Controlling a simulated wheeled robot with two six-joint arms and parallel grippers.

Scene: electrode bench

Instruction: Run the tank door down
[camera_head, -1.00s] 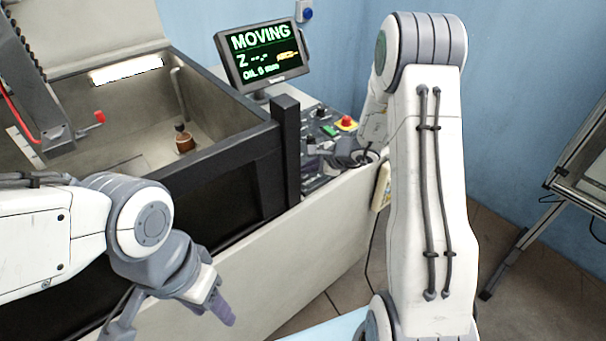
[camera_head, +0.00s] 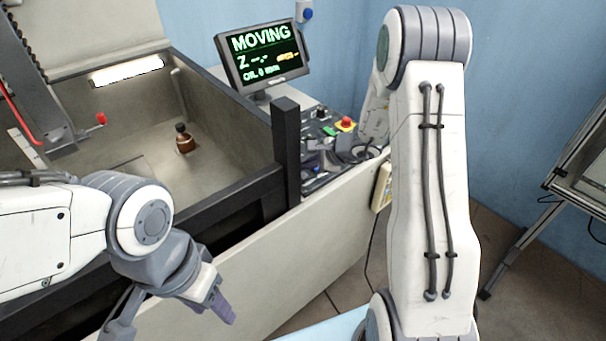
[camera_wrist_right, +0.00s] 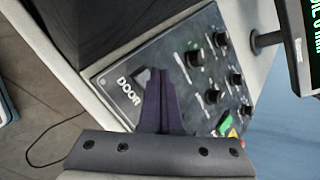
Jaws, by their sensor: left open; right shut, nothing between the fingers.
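The tank door (camera_head: 236,202) is the black panel along the tank's front, and its top edge now sits low beside the black corner post (camera_head: 287,150). The control panel (camera_wrist_right: 192,80) has a DOOR label (camera_wrist_right: 128,90). My right gripper (camera_wrist_right: 158,78) is shut with nothing between its fingers; its tips are over a control beside that label and hide much of it. Whether they touch it I cannot tell. My left gripper (camera_head: 221,306) is open and empty in front of the tank. The screen (camera_head: 264,55) reads MOVING.
Inside the tank a brown pot-like object (camera_head: 184,141) stands on the floor. A red-tipped part (camera_head: 100,119) is at the tank's left. A red button (camera_head: 345,123) and several knobs are on the panel. A metal frame stands at the far right.

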